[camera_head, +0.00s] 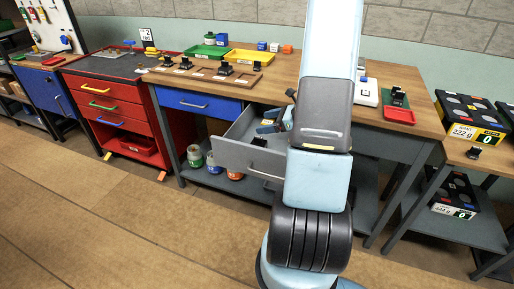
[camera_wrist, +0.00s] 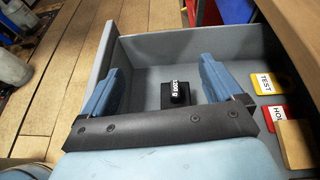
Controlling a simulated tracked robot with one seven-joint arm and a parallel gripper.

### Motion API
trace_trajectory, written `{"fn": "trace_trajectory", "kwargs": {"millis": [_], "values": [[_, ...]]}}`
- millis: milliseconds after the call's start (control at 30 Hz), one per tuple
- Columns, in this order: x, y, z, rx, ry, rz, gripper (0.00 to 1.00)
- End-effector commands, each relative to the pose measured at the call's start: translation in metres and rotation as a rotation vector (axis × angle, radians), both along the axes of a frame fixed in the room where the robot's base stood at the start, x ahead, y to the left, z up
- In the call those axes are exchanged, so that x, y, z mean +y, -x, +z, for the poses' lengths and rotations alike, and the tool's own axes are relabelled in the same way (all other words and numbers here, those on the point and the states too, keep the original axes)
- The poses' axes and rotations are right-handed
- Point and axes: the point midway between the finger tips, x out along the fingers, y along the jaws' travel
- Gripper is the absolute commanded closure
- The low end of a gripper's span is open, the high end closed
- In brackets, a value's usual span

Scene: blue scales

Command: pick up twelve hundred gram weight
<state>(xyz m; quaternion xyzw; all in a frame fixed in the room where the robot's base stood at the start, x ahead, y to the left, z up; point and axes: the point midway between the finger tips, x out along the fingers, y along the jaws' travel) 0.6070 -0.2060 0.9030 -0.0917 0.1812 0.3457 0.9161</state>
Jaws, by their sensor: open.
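A small black weight (camera_wrist: 175,93) stands on the floor of an open grey drawer in the wrist view. Its white label is upside down and seems to read 1200 g. My gripper (camera_wrist: 162,75) is open and empty, with one blue finger to the left of the weight and one to its right, neither visibly touching it. In the head view my gripper (camera_head: 271,127) is at the open drawer (camera_head: 245,157), partly behind my arm. The weight cannot be made out in the head view.
Yellow (camera_wrist: 266,83) and red (camera_wrist: 279,117) labelled tags and a wooden block (camera_wrist: 296,144) lie at the drawer's right. The wooden bench top (camera_head: 275,79) above holds trays and several other black weights. Scales (camera_head: 472,115) stand on the right table.

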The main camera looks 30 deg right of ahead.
Motion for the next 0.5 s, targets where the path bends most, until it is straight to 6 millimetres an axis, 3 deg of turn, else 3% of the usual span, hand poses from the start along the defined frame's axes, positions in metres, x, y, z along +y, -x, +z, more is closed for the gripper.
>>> {"fn": "trace_trajectory", "kwargs": {"millis": [133, 500], "values": [[-0.015, 0.0, -0.015, 0.015, -0.036, -0.069, 0.07], [-0.018, 0.0, -0.053, 0.02, -0.046, -0.082, 0.07]]}}
